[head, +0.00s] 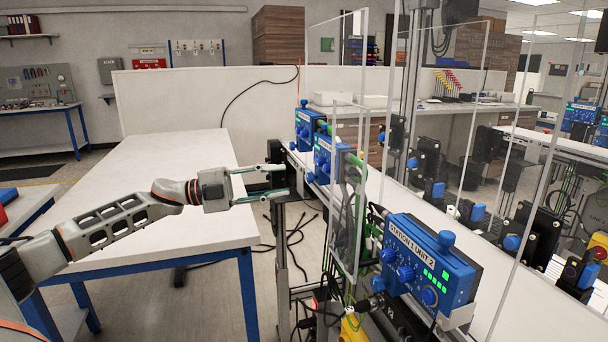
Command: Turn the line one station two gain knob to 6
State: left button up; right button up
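A blue control box labelled "STATION 1 UNIT 2" (412,243) is mounted at the near right on the conveyor frame. Its front carries several blue knobs, among them a left knob (388,255), a middle knob (405,273) and a lower right knob (429,297). Green lights show at its right. The knob names and dial numbers are too small to read, so I cannot tell which is gain or its setting. My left gripper (287,180) is open and empty, up and left of this box, close to another blue box (325,155). My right gripper is not in view.
A third blue box (307,122) stands farther back along the line. Clear panels (350,215) rise beside the conveyor (400,195). Cables hang below the boxes. A white table (165,240) with blue legs stands at the left, its top clear.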

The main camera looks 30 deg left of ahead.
aim_at(324, 169)
pick_arm(q)
jog(key=w+d+r+m+y+p, duration=0.1)
jog(key=d+m, duration=0.1)
jog(key=m, duration=0.1)
jog(key=w+d+r+m+t+y+p, duration=0.1)
jog(key=d+m, duration=0.2)
jog(key=w+d+r+m+t+y+p, duration=0.1)
jog(key=w+d+m+y, duration=0.1)
jog(key=d+m, duration=0.1)
jog(key=shift+r, duration=0.2)
jog(key=shift+w+d+f+p, duration=0.2)
jog(key=shift+w+d+p, duration=0.1)
jog(key=shift+w, duration=0.1)
jog(key=shift+f, duration=0.1)
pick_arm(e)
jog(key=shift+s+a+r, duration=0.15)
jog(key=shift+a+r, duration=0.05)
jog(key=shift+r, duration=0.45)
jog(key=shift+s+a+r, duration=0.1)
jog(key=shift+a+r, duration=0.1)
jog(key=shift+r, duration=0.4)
pick_arm(q)
grip_shut()
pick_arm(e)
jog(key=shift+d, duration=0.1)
